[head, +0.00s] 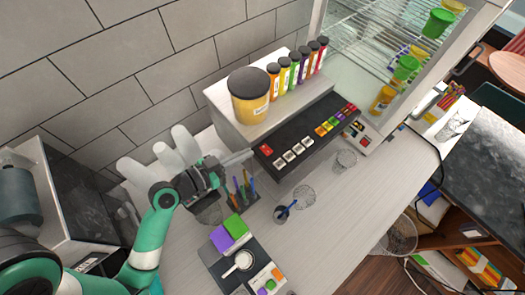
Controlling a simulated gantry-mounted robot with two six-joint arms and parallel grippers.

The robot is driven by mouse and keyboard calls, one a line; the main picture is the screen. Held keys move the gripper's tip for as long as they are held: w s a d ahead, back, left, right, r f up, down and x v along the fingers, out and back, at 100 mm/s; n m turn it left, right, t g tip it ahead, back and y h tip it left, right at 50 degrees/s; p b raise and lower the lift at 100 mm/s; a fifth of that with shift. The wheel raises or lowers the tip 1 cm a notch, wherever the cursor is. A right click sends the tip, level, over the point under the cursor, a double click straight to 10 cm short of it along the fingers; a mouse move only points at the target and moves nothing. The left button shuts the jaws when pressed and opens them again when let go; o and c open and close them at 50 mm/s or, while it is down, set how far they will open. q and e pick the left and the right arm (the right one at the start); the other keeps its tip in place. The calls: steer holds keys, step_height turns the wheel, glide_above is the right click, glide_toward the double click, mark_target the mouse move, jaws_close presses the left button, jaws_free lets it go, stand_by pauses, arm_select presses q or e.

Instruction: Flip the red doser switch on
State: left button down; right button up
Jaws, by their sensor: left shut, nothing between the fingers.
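The doser is a white box (226,106) with a sloped black front panel (286,137). A red switch (266,149) sits at the panel's left end, beside a row of white buttons (289,156). Whether it is on or off is too small to tell. My left gripper (249,156) comes in from the left, shut and empty, with its fingertips close to the panel's left edge, just left of the red switch. I cannot tell whether they touch it. My right gripper is not in view.
A yellow jar (249,98) with a black lid and several coloured tubes (296,66) stand on the doser. A pen holder (241,193) is below my left gripper. Clear cups (304,196) stand on the counter. A sealing station (243,262) with coloured pads is nearer.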

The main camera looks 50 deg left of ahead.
arm_select(q)
glide_above(263, 157)
steer(key=shift+s+a+f, duration=0.15)
steer(key=shift+s+f, duration=0.25)
steer(key=shift+f, duration=0.35)
steer(key=f+b, duration=0.3)
steer(key=f, duration=0.1)
steer(key=shift+w, duration=0.25)
steer(key=shift+d+f, duration=0.1)
steer(key=shift+d, duration=0.1)
